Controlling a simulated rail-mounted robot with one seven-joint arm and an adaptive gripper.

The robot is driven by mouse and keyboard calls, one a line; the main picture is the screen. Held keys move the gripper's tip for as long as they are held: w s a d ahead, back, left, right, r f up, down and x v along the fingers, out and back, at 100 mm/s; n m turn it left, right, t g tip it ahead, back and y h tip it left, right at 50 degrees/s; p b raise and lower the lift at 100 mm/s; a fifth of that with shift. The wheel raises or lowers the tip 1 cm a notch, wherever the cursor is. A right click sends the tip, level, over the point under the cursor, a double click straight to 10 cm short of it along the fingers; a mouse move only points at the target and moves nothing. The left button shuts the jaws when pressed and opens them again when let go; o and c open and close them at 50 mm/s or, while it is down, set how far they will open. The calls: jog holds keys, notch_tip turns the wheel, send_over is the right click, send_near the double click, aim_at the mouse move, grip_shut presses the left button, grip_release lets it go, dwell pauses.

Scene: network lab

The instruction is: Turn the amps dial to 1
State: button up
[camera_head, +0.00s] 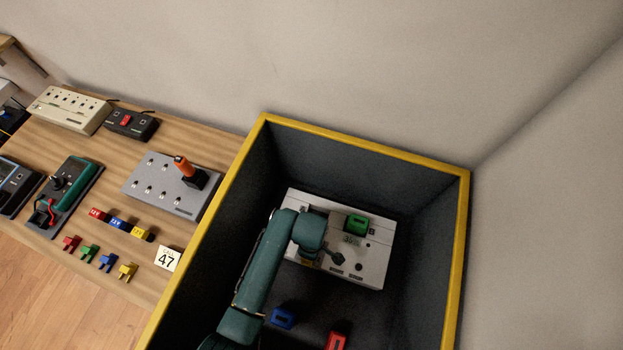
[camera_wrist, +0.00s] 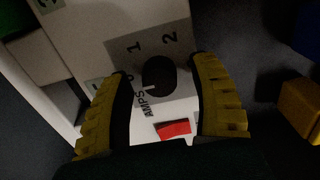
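The amps dial (camera_wrist: 158,76) is a dark round knob on a grey panel in the wrist view. "AMPS" is printed beside it, with the marks 0, 1 and 2 around it. A small pale line shows at its lower left; I cannot tell exactly which mark the dial points to. My gripper (camera_wrist: 160,70) is open, with its yellow-and-black fingers on either side of the dial in the picture, apparently not touching it. In the head view, the pale instrument (camera_head: 371,270) lies inside a deep yellow-rimmed bin, and my teal arm reaches in and covers part of it.
The bin's walls (camera_head: 268,119) stand high around the instrument. A green block (camera_head: 356,224) is on the instrument; a blue block (camera_head: 282,318) and a red block (camera_head: 336,341) lie on the bin floor. A wooden bench (camera_head: 120,165) with several devices stands at left.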

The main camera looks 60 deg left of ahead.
grip_shut()
jog(key=shift+r+p, duration=0.15)
jog(key=shift+p, duration=0.2)
jog(key=shift+r+m+p, duration=0.1)
jog(key=shift+m+p, duration=0.85)
jog(key=shift+m, duration=0.05)
jog(key=m+p, duration=0.2)
jog(key=shift+m, duration=0.3)
jog(key=m+p, duration=0.2)
jog(key=m, duration=0.2)
jog(key=shift+f+m+p, duration=0.25)
jog(key=shift+m+p, duration=0.45)
jog(key=shift+m, duration=0.9)
